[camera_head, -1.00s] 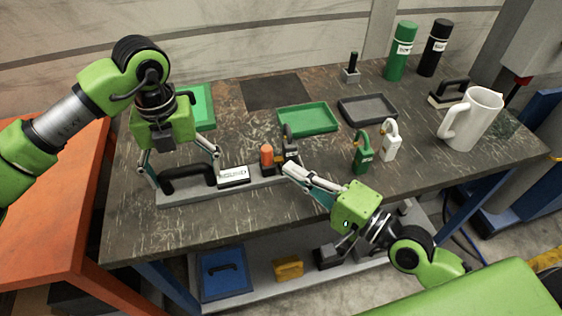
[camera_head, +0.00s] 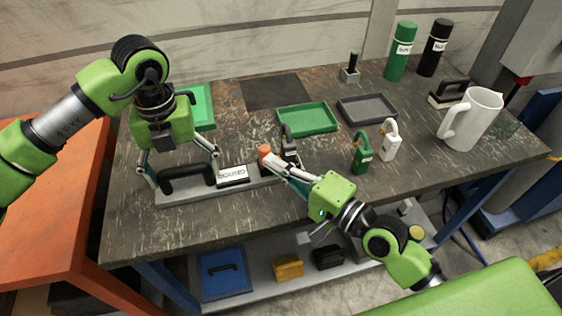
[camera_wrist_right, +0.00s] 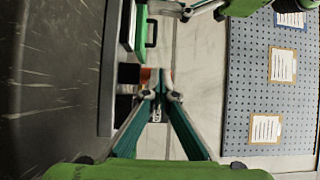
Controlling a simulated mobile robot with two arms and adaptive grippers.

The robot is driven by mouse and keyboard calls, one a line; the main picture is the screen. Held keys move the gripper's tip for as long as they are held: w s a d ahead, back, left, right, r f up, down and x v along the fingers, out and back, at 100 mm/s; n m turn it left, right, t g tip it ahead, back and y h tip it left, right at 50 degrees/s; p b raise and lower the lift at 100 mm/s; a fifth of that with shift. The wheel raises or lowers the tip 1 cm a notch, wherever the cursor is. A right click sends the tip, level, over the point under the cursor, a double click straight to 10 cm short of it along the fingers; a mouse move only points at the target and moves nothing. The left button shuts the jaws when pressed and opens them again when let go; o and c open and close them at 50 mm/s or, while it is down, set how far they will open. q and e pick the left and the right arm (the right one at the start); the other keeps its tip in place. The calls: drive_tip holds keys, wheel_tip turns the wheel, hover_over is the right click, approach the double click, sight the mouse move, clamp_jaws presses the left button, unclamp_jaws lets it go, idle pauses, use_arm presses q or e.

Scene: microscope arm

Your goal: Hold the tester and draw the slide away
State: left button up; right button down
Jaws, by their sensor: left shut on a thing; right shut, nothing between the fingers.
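The tester (camera_head: 205,188) is a long grey base on the bench. It carries a black handle (camera_head: 187,171), a white label block (camera_head: 232,174), an orange knob (camera_head: 264,151) and a dark upright part (camera_head: 289,143) at its right end. My left gripper (camera_head: 183,182) is shut on the black handle, its fingers at either end of it. My right gripper (camera_head: 268,160) is shut and empty, its tips at the orange knob, which they partly hide. In the right wrist view the closed tips (camera_wrist_right: 161,93) are beside the orange knob (camera_wrist_right: 146,75). I cannot make out a separate slide.
Behind are a green tray (camera_head: 307,119) and a dark grey tray (camera_head: 368,110). A lower shelf holds a blue tray (camera_head: 223,283) and a yellow block (camera_head: 288,267).

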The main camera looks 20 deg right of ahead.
use_arm(q)
drive_tip(key=shift+d, duration=0.1)
use_arm(e)
drive_tip(key=shift+a, duration=0.95)
drive_tip(key=v, duration=1.4)
use_arm(q)
drive_tip(key=o, duration=2.1)
drive_tip(key=shift+o, duration=0.2)
drive_tip(key=shift+r, duration=0.1)
